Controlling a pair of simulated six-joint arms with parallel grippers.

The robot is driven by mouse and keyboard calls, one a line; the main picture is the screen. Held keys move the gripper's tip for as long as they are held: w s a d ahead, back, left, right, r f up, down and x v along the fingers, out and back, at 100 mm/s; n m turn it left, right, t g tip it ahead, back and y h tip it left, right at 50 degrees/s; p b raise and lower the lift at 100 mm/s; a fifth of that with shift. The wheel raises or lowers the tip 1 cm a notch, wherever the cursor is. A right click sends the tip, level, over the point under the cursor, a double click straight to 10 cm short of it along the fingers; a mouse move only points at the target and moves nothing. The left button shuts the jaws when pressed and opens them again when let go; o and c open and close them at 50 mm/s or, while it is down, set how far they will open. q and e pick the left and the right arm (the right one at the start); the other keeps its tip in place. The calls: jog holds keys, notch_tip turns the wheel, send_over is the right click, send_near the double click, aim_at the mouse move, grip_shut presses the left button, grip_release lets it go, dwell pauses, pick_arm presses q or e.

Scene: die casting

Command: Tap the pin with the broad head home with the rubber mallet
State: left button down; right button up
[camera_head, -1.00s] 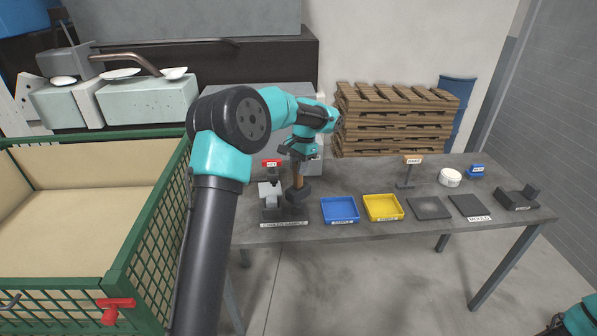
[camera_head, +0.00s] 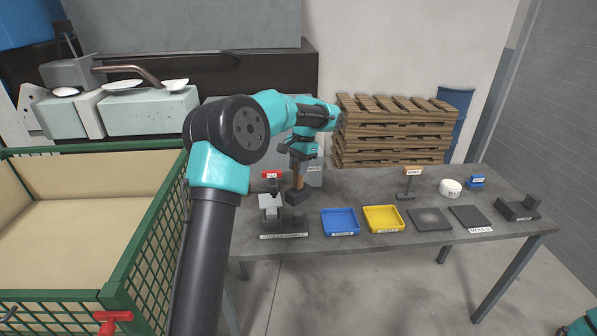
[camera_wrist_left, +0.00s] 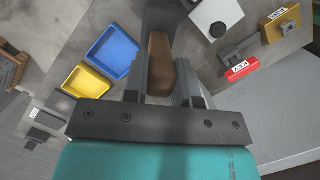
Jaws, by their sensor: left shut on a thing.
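My left gripper (camera_head: 299,158) is shut on the wooden handle (camera_head: 298,178) of the rubber mallet. The mallet's dark head (camera_head: 298,196) hangs below, above the bench and just right of a small fixture with a pale grey block (camera_head: 270,207). In the left wrist view the brown handle (camera_wrist_left: 160,65) runs between the fingers. There the pale block (camera_wrist_left: 216,14) has a dark round spot (camera_wrist_left: 217,30) on it, which may be a pin head; I cannot tell its shape or how far it stands out. My right gripper is out of view.
A red-labelled stand (camera_head: 271,176) is behind the fixture. A blue tray (camera_head: 340,234) and a yellow tray (camera_head: 384,230) lie to its right. A green mesh bin (camera_head: 150,245) stands left.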

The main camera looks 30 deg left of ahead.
pick_arm(q)
jog(key=shift+r, duration=1.4)
jog(key=shift+f, duration=0.1)
jog(key=s+d+f, duration=0.3)
jog(key=d+f, duration=0.4)
jog(key=d, duration=0.2)
jog(key=s+d+f, duration=0.4)
jog(key=d+f, duration=0.3)
jog(key=d, duration=0.2)
jog(key=shift+d, duration=0.15)
